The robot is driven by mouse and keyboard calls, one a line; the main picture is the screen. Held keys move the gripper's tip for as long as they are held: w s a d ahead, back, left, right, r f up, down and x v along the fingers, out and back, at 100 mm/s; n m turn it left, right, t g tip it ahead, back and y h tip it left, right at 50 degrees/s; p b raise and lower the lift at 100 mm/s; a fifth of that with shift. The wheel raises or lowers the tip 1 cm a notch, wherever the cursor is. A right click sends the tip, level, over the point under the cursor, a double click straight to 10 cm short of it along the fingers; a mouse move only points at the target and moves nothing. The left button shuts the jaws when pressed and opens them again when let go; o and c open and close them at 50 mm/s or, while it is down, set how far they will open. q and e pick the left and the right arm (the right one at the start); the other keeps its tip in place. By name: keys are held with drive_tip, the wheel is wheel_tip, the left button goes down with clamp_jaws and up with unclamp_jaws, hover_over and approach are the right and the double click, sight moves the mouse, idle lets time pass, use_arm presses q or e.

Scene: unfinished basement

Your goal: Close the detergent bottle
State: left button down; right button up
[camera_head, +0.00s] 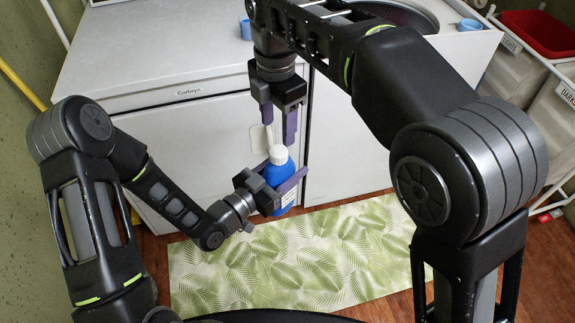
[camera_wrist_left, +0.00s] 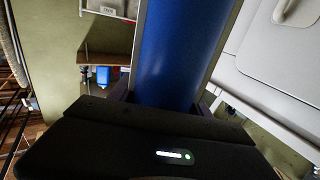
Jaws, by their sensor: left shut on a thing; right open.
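The detergent bottle (camera_head: 278,177) is blue with a white cap on its top. My left gripper (camera_head: 279,189) is shut around the body of the bottle and holds it upright in the air in front of the white cabinets. The blue bottle (camera_wrist_left: 178,55) also fills the middle of the left wrist view. My right gripper (camera_head: 278,125) is open and empty, pointing down just above the white cap (camera_head: 278,155), apart from it. I cannot tell whether the cap is fully closed.
White washer and dryer fronts (camera_head: 200,130) stand behind the grippers. A blue cup (camera_head: 246,28) and another blue item (camera_head: 470,25) sit on top. A leaf-patterned mat (camera_head: 290,260) lies on the wooden floor. Laundry bins with a red basket (camera_head: 541,33) stand at right.

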sight(278, 151)
drive_tip(key=shift+f, duration=0.1)
drive_tip(key=shift+f, duration=3.95)
drive_tip(key=shift+c, duration=0.3)
clamp_jaws()
